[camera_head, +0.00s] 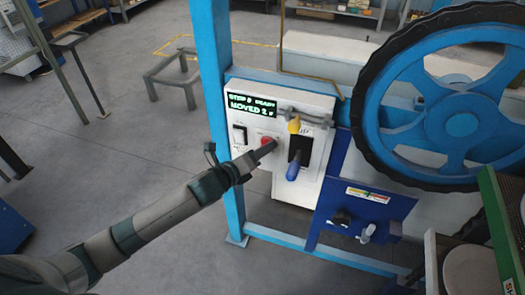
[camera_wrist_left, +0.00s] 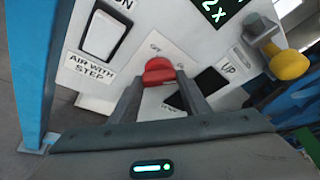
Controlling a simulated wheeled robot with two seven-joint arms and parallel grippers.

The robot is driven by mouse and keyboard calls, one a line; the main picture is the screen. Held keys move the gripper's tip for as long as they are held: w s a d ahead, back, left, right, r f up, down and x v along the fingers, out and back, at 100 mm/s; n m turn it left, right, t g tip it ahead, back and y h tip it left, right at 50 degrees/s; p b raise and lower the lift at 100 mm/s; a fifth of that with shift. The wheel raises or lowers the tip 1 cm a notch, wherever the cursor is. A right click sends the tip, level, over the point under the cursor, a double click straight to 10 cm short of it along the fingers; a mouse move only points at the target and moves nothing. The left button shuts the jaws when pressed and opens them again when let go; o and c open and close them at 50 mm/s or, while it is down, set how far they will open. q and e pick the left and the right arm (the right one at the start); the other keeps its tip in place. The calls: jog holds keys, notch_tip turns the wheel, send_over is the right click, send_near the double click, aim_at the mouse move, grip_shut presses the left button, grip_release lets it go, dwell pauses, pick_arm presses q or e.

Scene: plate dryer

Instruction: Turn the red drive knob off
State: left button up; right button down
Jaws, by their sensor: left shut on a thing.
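The small labels around the knob are partly hidden by the fingers. My right gripper is not in view.
A yellow-tipped lever (camera_head: 294,125) and a blue-handled lever (camera_head: 293,171) stick out right of the knob. A blue post (camera_head: 213,80) stands left of the panel. A large blue wheel (camera_head: 455,125) is at the right. The floor at left is mostly free.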

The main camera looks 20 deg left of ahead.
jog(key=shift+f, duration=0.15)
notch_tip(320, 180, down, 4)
jog(key=b, duration=0.4)
pick_arm(q)
jog(key=shift+f+n+t+h+b, duration=0.25)
jog(key=shift+n+t+b, duration=0.7)
jog(key=shift+n, duration=1.9)
jog(key=shift+n+t+h+b, duration=0.35)
jog(key=shift+n+t+b, duration=0.55)
jog(key=shift+n, duration=2)
jog(key=shift+f+n+t+h+b, duration=0.25)
jog(key=shift+n+t+b, duration=0.7)
jog(key=shift+n, duration=1.9)
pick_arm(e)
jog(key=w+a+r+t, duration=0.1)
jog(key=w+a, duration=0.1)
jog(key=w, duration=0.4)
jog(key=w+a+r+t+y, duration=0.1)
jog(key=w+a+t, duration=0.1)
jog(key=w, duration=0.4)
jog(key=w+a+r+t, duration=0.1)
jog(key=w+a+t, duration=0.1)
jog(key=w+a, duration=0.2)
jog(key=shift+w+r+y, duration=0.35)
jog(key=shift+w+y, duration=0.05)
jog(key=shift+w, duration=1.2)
pick_arm(q)
jog(key=shift+r, duration=0.1)
jog(key=o, duration=1)
jog(key=shift+o, duration=0.2)
